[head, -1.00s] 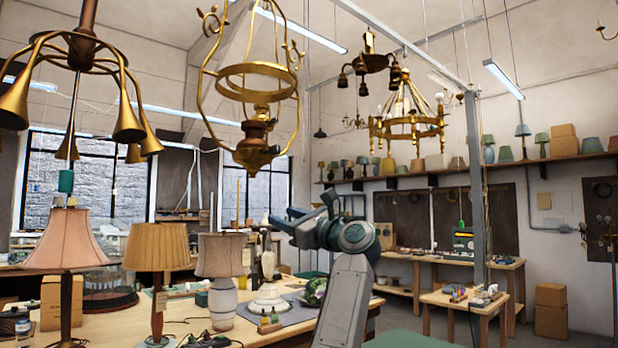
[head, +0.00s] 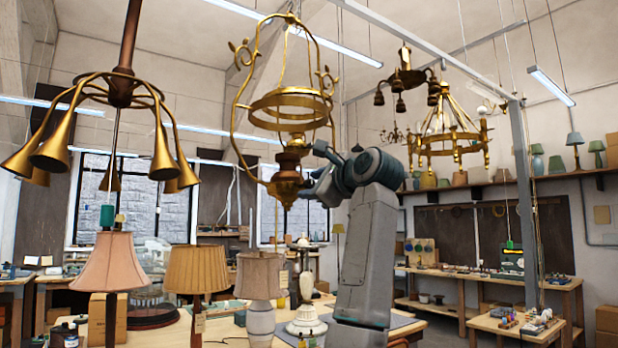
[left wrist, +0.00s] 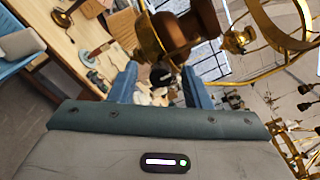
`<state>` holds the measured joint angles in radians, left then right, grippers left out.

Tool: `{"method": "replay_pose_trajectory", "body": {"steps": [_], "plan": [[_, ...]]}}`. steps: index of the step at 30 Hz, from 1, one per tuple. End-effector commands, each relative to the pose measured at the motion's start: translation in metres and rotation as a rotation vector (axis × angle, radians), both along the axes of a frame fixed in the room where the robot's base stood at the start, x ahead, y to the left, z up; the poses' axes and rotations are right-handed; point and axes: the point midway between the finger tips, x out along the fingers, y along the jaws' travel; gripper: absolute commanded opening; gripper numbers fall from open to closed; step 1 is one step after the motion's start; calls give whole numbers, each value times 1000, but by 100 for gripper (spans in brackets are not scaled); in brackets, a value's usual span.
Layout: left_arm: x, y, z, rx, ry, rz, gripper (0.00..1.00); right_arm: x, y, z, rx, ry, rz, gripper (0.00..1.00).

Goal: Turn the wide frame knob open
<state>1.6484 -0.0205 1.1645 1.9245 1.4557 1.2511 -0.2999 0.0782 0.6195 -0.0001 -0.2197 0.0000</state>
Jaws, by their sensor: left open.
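The wide brass frame lamp (head: 291,105) hangs at the upper middle of the head view, with a ring and a brown and brass burner body (head: 287,183) at its bottom. My left gripper (head: 316,168) is raised just right of that body. In the left wrist view, the body (left wrist: 176,32) is at the top, and a small dark knob (left wrist: 161,76) shows between the two blue fingers of my open left gripper (left wrist: 160,88). I cannot tell whether the fingers touch the knob. The knob is not clear in the head view. My right gripper is not in view.
A brass fixture with several horn arms (head: 110,90) hangs at the left, and a ring chandelier (head: 447,140) at the right. Shaded table lamps (head: 195,270) stand on the bench below. A grey post (head: 527,200) rises at the right.

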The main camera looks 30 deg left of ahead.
Motion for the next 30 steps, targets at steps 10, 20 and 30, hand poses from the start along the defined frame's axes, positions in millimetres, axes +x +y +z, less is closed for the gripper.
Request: {"method": "replay_pose_trajectory", "body": {"steps": [10, 20, 30], "plan": [[8, 19, 0, 1, 0, -1, 43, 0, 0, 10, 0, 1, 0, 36], [8, 19, 0, 1, 0, -1, 12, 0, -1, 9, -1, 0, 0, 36], [8, 19, 0, 9, 20, -1, 0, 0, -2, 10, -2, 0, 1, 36]]}}
